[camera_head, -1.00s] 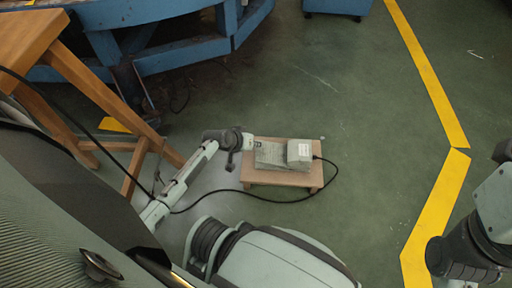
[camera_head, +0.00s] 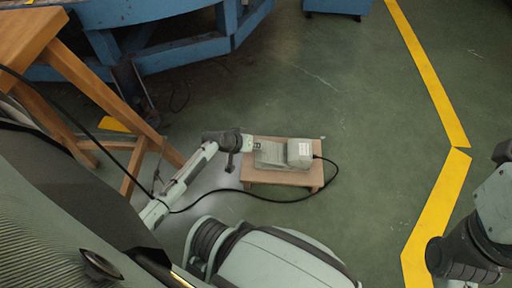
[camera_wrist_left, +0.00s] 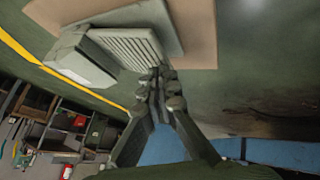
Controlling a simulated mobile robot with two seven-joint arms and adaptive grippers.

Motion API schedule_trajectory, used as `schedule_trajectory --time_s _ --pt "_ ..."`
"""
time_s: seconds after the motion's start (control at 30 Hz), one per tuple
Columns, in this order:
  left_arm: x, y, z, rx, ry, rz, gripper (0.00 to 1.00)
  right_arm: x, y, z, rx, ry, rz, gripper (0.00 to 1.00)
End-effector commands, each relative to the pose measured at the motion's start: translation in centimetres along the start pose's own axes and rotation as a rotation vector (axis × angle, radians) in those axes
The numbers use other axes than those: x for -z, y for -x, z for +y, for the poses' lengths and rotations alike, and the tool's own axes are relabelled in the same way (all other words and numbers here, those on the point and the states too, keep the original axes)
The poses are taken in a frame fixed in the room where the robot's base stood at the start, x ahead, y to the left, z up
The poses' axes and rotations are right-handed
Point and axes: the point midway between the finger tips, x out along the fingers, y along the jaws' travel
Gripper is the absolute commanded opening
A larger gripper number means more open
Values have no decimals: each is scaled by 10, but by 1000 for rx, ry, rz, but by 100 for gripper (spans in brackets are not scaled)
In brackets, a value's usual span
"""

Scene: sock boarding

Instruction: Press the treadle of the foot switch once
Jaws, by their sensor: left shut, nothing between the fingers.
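The foot switch is a pale grey unit with a boxy housing (camera_head: 300,153) and a flat treadle (camera_head: 270,156). It lies on a small wooden stand (camera_head: 282,178). In the left wrist view its ribbed treadle (camera_wrist_left: 128,44) and its housing (camera_wrist_left: 78,62) show at the upper left. My left gripper (camera_head: 252,143) is shut and empty at the treadle's left end. In the left wrist view its closed fingertips (camera_wrist_left: 157,78) overlap the treadle's near edge. I cannot tell whether they touch it. My right arm shows at the right edge, but its gripper is out of view.
A black cable (camera_head: 300,199) runs from the housing across the floor to the left. A wooden table (camera_head: 32,36) stands at the left, and a blue steel frame (camera_head: 170,58) is behind. A yellow floor line (camera_head: 428,70) runs at the right. The floor right of the stand is clear.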

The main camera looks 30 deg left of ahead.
Motion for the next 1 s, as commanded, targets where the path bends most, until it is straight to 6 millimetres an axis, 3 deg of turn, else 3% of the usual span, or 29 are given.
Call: schedule_trajectory --time_s 1.0 --pt "-7 -9 -6 0 0 -1 0 -2 9 0 0 0 2 41"
